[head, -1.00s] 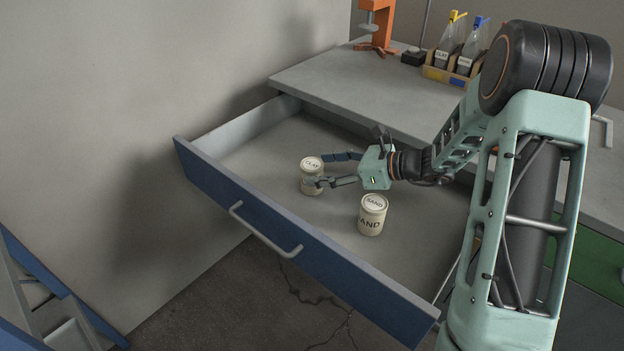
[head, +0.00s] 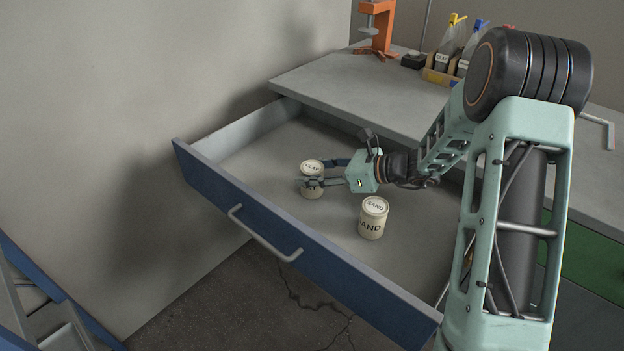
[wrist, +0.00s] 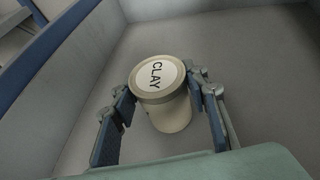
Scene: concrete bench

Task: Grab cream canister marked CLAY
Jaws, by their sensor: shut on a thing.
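The cream canister marked CLAY (head: 312,168) stands upright in the open drawer (head: 240,213). Its round lid with the word CLAY faces up in the wrist view (wrist: 157,75). My gripper (head: 312,183) is shut on the canister, one finger on each side, as the wrist view also shows (wrist: 165,95). A second cream canister, marked SAND (head: 372,220), stands upright in the drawer to the right, apart from my gripper.
The drawer's blue front with a grey handle (head: 262,236) is nearest the left. The bench top (head: 345,88) lies behind, with an orange clamp stand (head: 377,30) and a wooden caddy of bottles (head: 440,76). The drawer floor around the canisters is clear.

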